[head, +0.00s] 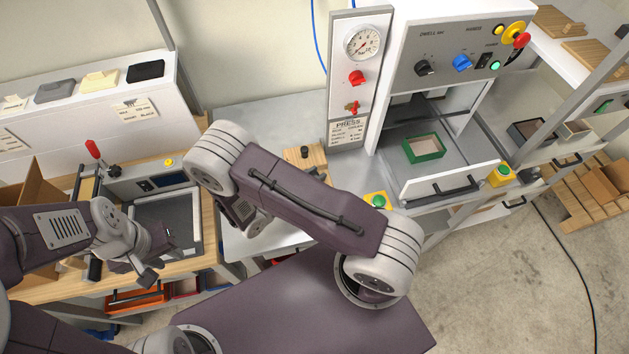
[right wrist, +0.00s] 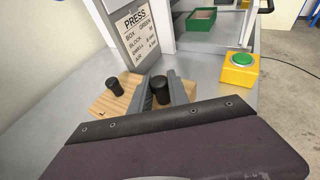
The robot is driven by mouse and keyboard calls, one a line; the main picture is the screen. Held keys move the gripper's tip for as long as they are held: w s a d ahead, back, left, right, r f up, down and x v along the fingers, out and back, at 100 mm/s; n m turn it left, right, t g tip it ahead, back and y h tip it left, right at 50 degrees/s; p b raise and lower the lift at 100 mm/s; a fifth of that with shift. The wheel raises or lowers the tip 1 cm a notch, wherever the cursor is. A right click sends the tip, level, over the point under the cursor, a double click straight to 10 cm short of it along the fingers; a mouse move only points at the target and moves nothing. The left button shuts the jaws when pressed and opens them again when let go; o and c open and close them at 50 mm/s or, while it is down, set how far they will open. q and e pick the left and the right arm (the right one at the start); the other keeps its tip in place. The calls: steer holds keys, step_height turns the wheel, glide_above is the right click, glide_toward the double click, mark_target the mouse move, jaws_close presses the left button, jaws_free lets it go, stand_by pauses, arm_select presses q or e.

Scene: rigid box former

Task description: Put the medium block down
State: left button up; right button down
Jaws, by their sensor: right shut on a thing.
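In the right wrist view, my right gripper (right wrist: 162,90) is shut on the black knob of a wooden block (right wrist: 188,88), taken to be the medium block. The fingers stand on either side of the knob. The block is low over the grey bench beside the press; I cannot tell if it touches the bench.
A second wooden block (right wrist: 108,106), marked L, with a black knob, sits close left of the held one; a knobbed block (head: 305,158) shows in the head view. The press sign (right wrist: 137,35) stands behind. A green-button box (right wrist: 239,68) is at right. A green box (head: 424,147) is in the press.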

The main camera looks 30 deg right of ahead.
step_height(320, 180, down, 4)
steer(key=shift+a+r, duration=0.1)
steer(key=shift+r, duration=0.1)
steer(key=shift+f, duration=0.1)
steer(key=shift+f, duration=0.15)
steer(key=c, duration=1.3)
jaws_free()
steer(key=shift+o, duration=0.2)
